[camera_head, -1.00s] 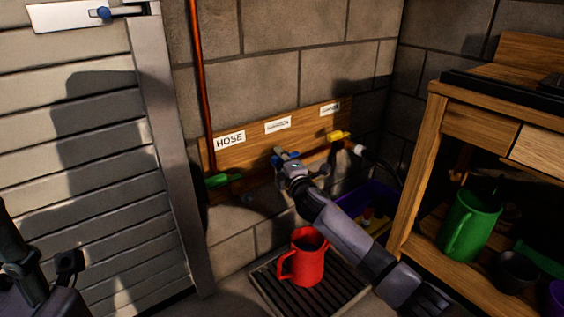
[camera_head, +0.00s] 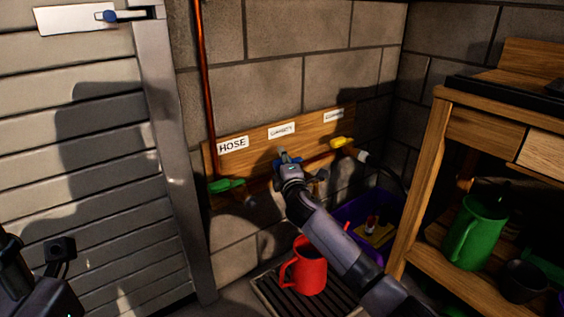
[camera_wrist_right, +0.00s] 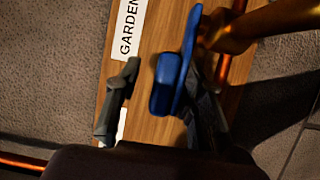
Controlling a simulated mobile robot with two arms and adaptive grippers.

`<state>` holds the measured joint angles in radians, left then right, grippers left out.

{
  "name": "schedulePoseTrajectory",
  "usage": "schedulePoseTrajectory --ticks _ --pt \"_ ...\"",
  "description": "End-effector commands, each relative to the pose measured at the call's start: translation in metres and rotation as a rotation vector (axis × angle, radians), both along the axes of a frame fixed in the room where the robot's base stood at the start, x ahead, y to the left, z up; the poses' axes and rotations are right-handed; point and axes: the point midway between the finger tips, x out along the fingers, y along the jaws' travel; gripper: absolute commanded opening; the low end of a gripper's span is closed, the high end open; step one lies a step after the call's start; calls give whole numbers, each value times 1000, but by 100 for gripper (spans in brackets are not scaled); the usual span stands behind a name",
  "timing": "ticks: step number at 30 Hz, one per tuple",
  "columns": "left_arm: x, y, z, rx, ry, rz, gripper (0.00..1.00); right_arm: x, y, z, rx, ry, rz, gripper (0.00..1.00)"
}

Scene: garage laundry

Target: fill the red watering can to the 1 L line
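The red watering can (camera_head: 310,272) stands upright on a dark floor grate (camera_head: 335,292), its handle to the left. Its inside and 1 L line cannot be made out. The blue tap lever (camera_wrist_right: 168,85) is on the wooden board below the middle label, which reads GARDEN in the right wrist view. My right gripper (camera_head: 287,158) is at this lever. In the right wrist view its fingers (camera_wrist_right: 160,97) are apart on either side of the lever, with a gap to the left finger. My left arm is partly visible at the lower left; its fingers cannot be made out.
A green lever (camera_head: 226,186) sits under the HOSE label and a yellow lever (camera_head: 343,142) to the right. A purple bin (camera_head: 350,212) is behind the grate. A wooden bench (camera_head: 425,180) with a green jug (camera_head: 475,232) stands at right. A slatted door (camera_head: 90,170) is at left.

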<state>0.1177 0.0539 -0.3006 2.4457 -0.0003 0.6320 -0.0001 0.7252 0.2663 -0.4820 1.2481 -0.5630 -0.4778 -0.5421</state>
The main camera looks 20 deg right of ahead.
Motion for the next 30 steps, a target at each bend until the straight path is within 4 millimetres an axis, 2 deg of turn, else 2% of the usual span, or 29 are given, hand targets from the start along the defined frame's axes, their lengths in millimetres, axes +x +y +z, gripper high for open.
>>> schedulePoseTrajectory --ticks 8,24,30 --pt "1 0 -1 2 1 1 36 -13 0 -3 0 3 0 36" --pt "0 0 -1 1 1 0 36 -100 6 -2 -1 1 1 36" --pt "0 0 -1 1 1 0 36 -117 7 -1 0 0 1 36"
